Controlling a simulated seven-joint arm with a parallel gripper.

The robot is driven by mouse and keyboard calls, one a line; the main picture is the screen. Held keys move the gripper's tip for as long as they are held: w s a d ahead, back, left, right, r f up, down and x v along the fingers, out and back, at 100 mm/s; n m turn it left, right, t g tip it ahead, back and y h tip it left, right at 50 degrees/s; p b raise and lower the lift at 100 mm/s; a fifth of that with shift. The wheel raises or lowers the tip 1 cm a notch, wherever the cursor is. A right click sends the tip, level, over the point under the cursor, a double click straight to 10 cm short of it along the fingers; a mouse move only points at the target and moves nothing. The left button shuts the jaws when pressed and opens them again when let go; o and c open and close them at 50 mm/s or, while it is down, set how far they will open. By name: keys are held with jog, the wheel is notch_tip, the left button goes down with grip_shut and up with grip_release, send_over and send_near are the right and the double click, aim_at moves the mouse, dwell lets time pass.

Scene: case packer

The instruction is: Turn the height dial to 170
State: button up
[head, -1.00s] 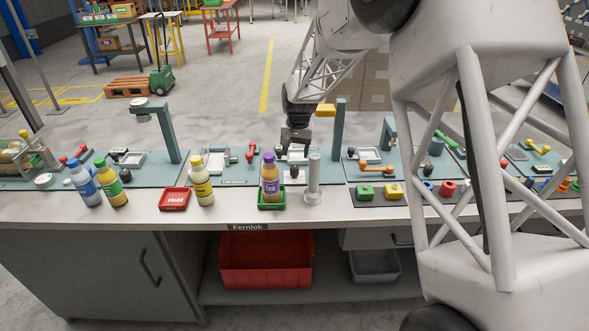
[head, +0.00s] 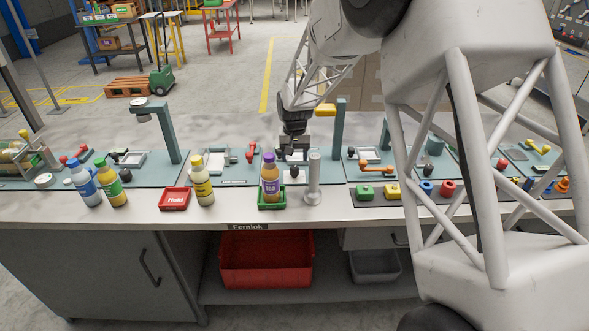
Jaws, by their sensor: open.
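My gripper (head: 292,156) is open and points down over the back of the middle station's teal plate (head: 234,181), behind the purple-capped bottle. It holds nothing that I can see. A small dark round knob (head: 294,172) shows just in front of and below the fingers. The picture is too small to tell whether this is the height dial; no scale or number such as 170 can be read. What lies directly between and behind the fingers is hidden by the gripper.
A purple-capped bottle (head: 270,181) stands in a green tray (head: 272,205). A yellow bottle (head: 201,186) and red tray (head: 174,199) are left.

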aim_at(294, 167)
jog(key=shift+f, duration=2.8)
jog(key=c, duration=0.9)
jog(key=shift+n, duration=2.3)
